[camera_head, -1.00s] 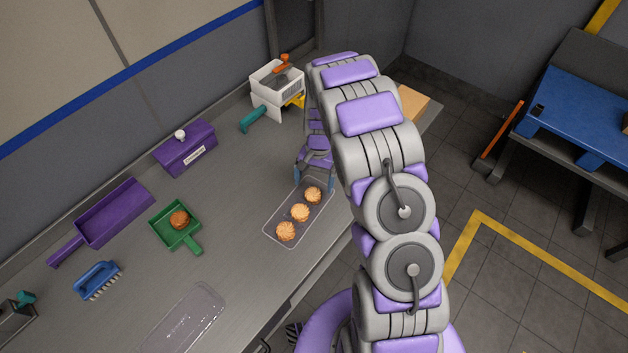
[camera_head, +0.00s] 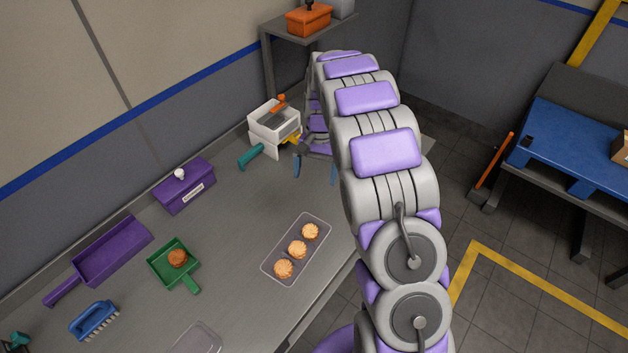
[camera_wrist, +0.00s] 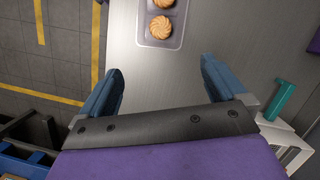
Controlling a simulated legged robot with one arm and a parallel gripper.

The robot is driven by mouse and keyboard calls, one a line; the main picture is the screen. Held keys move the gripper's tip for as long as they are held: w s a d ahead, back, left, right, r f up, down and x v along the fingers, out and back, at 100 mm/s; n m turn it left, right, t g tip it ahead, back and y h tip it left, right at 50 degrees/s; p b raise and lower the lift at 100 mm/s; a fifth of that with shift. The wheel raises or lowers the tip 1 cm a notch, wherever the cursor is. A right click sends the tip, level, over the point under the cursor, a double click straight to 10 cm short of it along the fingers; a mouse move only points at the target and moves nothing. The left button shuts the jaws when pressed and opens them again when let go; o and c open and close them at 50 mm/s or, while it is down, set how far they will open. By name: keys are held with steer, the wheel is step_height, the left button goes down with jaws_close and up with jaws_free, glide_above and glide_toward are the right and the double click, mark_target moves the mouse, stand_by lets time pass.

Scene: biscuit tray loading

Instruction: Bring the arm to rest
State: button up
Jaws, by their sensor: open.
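My gripper (camera_head: 315,168) is open and empty above the back part of the bench. Its two blue fingers stand wide apart in the wrist view (camera_wrist: 160,88), with only bare bench between them. A clear tray (camera_head: 270,262) with three biscuits (camera_head: 297,250) in a row lies on the bench, nearer than the gripper and apart from it. Two of the biscuits (camera_wrist: 161,27) show at the top of the wrist view. My arm hides part of the bench's right side.
White bins (camera_head: 272,125) with a teal-handled tool (camera_head: 252,156) stand close left of the gripper. A green scoop (camera_head: 189,283) holding a browner biscuit (camera_head: 177,259), a purple box (camera_head: 185,188), a purple dustpan (camera_head: 105,255) and a blue brush (camera_head: 93,319) lie at left. The bench middle is clear.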

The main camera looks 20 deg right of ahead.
steer(key=shift+r, duration=0.15)
stand_by(0.4)
steer(key=s+a+r+n+h, duration=0.1)
steer(key=s+r, duration=0.5)
steer(key=s, duration=0.2)
steer(key=s+a+r+n, duration=0.1)
steer(key=s+r, duration=0.5)
steer(key=s, duration=0.2)
steer(key=s+a+r+n+t, duration=0.1)
steer(key=s+n, duration=0.3)
steer(key=s, duration=1.9)
steer(key=shift+s+h+b, duration=0.15)
steer(key=shift+h+b, duration=0.15)
steer(key=shift+b, duration=0.05)
